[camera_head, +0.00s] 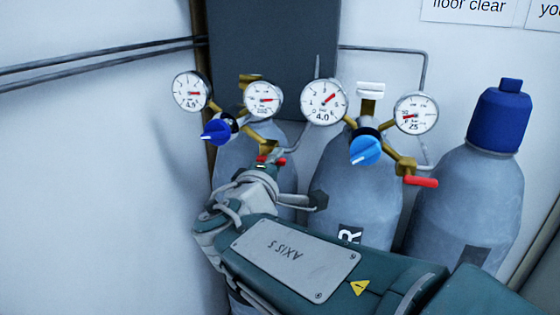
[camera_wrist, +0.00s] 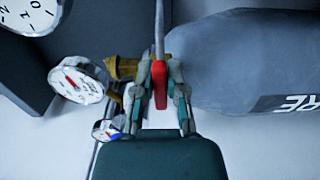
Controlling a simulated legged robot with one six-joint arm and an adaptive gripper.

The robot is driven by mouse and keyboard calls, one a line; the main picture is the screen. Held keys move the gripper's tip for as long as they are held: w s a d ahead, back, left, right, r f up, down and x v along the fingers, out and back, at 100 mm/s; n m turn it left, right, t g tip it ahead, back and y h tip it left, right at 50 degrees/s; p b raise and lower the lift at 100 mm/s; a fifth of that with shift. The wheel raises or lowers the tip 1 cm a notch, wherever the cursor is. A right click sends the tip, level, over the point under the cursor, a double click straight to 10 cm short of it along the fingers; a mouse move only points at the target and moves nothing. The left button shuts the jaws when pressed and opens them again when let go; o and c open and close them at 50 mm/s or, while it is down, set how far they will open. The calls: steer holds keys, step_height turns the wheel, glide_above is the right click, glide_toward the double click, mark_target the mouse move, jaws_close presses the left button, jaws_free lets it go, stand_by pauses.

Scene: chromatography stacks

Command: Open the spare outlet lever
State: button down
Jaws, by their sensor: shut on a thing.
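A red outlet lever (camera_wrist: 159,85) sits between my two fingers in the wrist view, close to a brass fitting (camera_wrist: 126,68). My gripper (camera_wrist: 161,78) is shut on this lever. The bottle beside it has a dark label (camera_wrist: 297,103) with the letters "RE" showing; the rest is cut off. In the head view the lever (camera_head: 270,158) is on the left regulator, mostly hidden behind my gripper (camera_head: 268,165). A thin pipe runs past the lever. The lever's exact angle is hard to tell.
The left regulator has two gauges and a dark blue knob (camera_head: 216,131). The middle regulator has a lighter blue knob (camera_head: 365,150) and its own red lever (camera_head: 421,181). A blue-capped bottle (camera_head: 470,195) stands at right. Pipes run along the wall.

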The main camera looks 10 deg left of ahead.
steer(key=shift+f, duration=0.15)
steer(key=c, duration=0.7)
jaws_free()
steer(key=s, duration=0.8)
steer(key=s+a, duration=0.1)
steer(key=s, duration=0.3)
steer(key=shift+w, duration=0.1)
